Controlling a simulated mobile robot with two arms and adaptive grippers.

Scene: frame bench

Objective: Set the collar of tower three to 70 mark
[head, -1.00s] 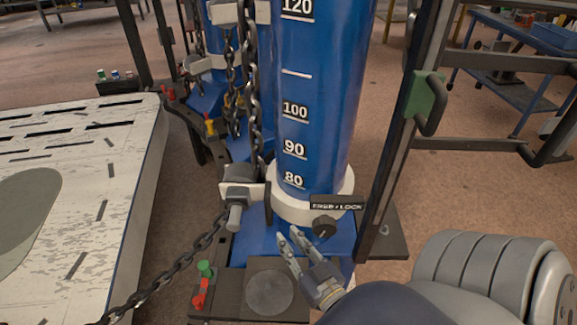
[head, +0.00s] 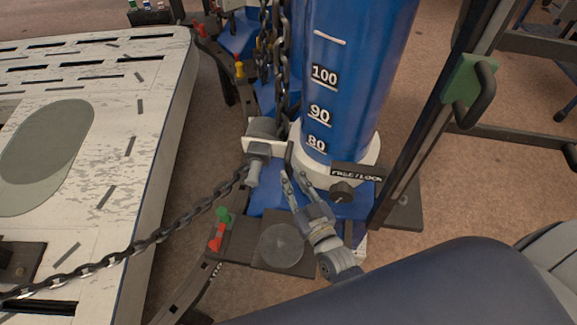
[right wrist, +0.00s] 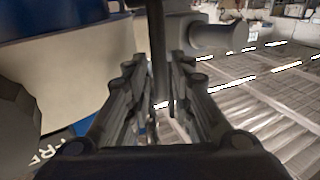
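The tower (head: 345,90) is a blue column with white marks; 100, 90 and 80 are readable. Its white collar (head: 365,168) rings the column just below the 80 mark, with any lower marks hidden. The collar carries a FREE / LOCK label (head: 357,173) and a black knob (head: 342,193); the knob's setting is unclear. My right gripper (head: 290,176) is at the collar's left side, left of the knob. In the right wrist view its fingers (right wrist: 155,90) stand apart, with a dark upright bar (right wrist: 157,45) between or just beyond them. My left gripper is not in view.
A chain (head: 150,238) runs from the bracket (head: 262,146) beside the collar to the lower left. A dark frame post (head: 430,110) with a green-backed handle (head: 470,90) stands right of the tower. A pale slotted platform (head: 110,110) fills the left.

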